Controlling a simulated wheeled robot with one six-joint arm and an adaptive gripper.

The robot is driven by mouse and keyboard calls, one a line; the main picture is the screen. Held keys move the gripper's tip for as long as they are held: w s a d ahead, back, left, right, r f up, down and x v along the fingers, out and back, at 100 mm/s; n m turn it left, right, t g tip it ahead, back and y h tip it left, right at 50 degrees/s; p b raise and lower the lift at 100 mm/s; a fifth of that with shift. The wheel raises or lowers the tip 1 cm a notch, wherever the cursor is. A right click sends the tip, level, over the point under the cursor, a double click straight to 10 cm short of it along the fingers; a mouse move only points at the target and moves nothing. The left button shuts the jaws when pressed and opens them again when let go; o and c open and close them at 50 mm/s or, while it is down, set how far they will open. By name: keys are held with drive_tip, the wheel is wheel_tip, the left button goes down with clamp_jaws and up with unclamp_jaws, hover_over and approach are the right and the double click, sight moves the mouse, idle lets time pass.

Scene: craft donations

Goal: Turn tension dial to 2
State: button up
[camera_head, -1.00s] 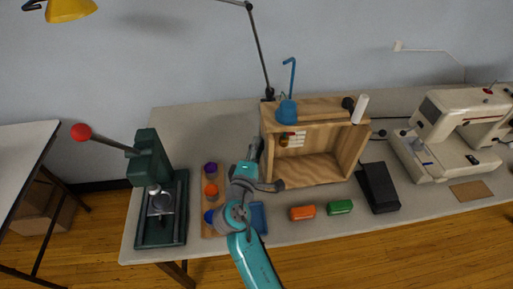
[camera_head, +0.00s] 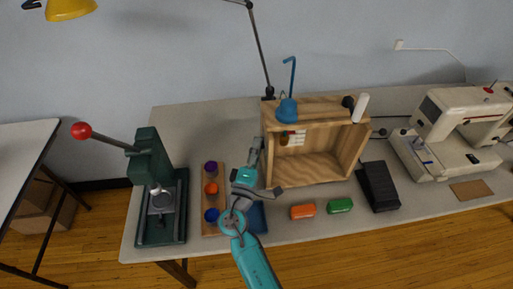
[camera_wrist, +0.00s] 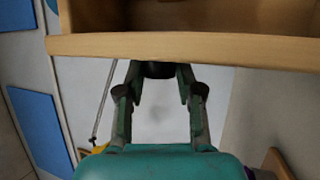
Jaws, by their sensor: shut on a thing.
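My gripper (camera_head: 256,153) is at the left side of the wooden box (camera_head: 316,112), close to its front left edge. In the wrist view my gripper (camera_wrist: 158,88) has its fingers closed around a dark, knob-like part (camera_wrist: 158,70), just below the box's pale wooden edge (camera_wrist: 200,48). The fingers hide much of this part. I can read no numbers or pointer on it, so I cannot tell its setting. A black round knob (camera_head: 348,102) sits at the box's top right, beside a white spool (camera_head: 360,108), away from my gripper.

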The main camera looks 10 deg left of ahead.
drive_tip(key=shift+f, duration=0.1)
drive_tip(key=o, duration=1.2)
drive_tip(key=shift+c, duration=0.2)
drive_tip(key=v, duration=1.2)
